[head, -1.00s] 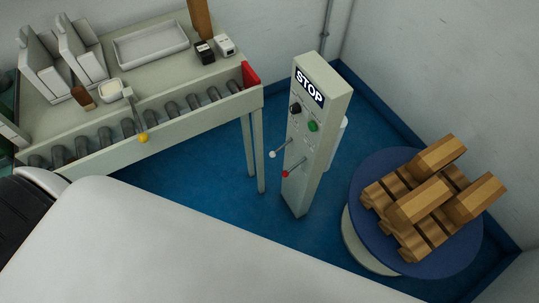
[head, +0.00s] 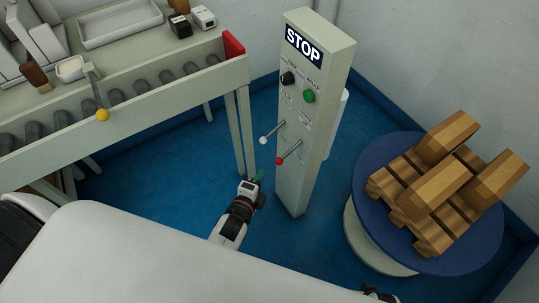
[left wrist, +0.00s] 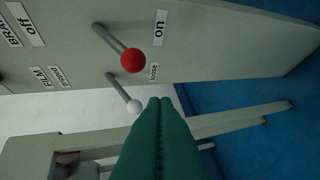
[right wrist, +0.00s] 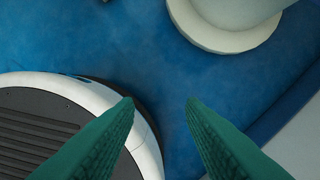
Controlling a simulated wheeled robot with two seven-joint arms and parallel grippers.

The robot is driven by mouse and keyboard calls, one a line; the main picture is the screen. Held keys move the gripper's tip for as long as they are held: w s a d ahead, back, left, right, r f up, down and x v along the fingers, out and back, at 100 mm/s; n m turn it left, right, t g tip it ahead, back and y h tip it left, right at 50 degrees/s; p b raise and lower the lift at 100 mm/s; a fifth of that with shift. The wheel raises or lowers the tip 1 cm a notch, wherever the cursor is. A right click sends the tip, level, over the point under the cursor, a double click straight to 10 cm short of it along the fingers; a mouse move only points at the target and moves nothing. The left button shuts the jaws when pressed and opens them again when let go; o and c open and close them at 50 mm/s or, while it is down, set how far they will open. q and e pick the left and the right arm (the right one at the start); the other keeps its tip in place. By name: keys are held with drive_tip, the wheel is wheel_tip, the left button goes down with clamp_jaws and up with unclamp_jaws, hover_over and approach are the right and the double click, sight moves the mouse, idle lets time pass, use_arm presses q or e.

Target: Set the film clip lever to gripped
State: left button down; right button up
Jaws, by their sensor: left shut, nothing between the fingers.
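The film clip lever is the white-knobbed lever (head: 264,140) on the left of the grey panel's front. In the left wrist view its knob (left wrist: 135,106) leans toward the "loose" label (left wrist: 153,72), away from the other label beside "FILM". My left gripper (head: 259,175) is below and left of the knob in the head view. Its green fingers (left wrist: 160,102) are shut and empty, close to the white knob in the left wrist view; contact cannot be told. My right gripper (right wrist: 160,103) is open and empty over the blue floor.
A red-knobbed lever (head: 280,161) stands just right of the white one. The panel (head: 311,140) has a black knob and green button. A roller conveyor bench (head: 190,102) is at left. A blue round table (head: 362,190) with wooden blocks is at right.

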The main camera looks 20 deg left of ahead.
sight(271, 134)
use_arm(q)
drive_tip(key=r, duration=0.1)
drive_tip(key=w+r+m+t, duration=0.1)
drive_tip(key=shift+a+r, duration=0.3)
drive_tip(key=shift+r, duration=0.05)
use_arm(e)
drive_tip(key=shift+w+r, duration=0.35)
drive_tip(key=shift+r, duration=0.1)
